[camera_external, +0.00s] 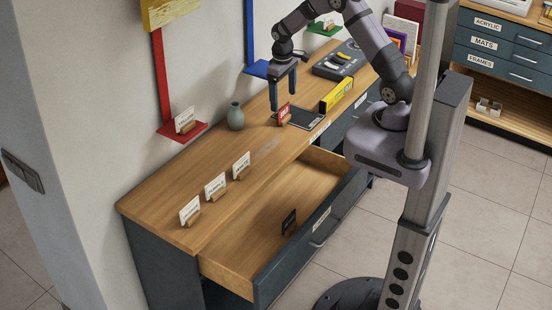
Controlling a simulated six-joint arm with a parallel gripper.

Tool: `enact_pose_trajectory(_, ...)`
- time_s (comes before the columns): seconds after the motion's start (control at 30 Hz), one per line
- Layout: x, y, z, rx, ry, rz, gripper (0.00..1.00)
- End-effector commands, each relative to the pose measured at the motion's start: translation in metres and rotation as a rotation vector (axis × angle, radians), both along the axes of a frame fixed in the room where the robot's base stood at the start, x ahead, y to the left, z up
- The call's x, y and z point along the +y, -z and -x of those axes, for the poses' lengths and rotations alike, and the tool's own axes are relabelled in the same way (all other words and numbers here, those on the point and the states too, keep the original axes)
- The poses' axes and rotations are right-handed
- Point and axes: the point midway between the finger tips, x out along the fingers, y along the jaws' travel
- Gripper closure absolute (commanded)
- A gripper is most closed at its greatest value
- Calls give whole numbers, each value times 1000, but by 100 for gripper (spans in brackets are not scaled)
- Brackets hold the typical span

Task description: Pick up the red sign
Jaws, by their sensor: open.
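The red sign (284,112) is a small red card in a wooden stand. It stands upright on the wooden counter top, in front of a dark flat tray or tablet. My gripper (282,107) points down, with its two dark fingers above and around the back of the sign's area. The fingers are apart. From this one view I cannot tell whether the sign lies between the fingers or just in front of them.
A yellow box (337,94) and the dark flat tray (306,118) lie right of the sign. A green vase (235,116) stands left. Several white signs stand at the front left. An open drawer (275,205) holds a black sign (289,220). Wall shelves (181,131) line the left.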

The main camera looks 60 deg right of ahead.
Motion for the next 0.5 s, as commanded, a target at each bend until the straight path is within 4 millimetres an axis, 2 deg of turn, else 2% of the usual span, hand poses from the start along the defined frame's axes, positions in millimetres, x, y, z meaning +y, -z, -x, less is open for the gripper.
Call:
enact_pose_trajectory(0.23,1,4,5,15,-31,-1,16)
enact_pose_trajectory(0.5,0,22,5,15,-30,-2,16)
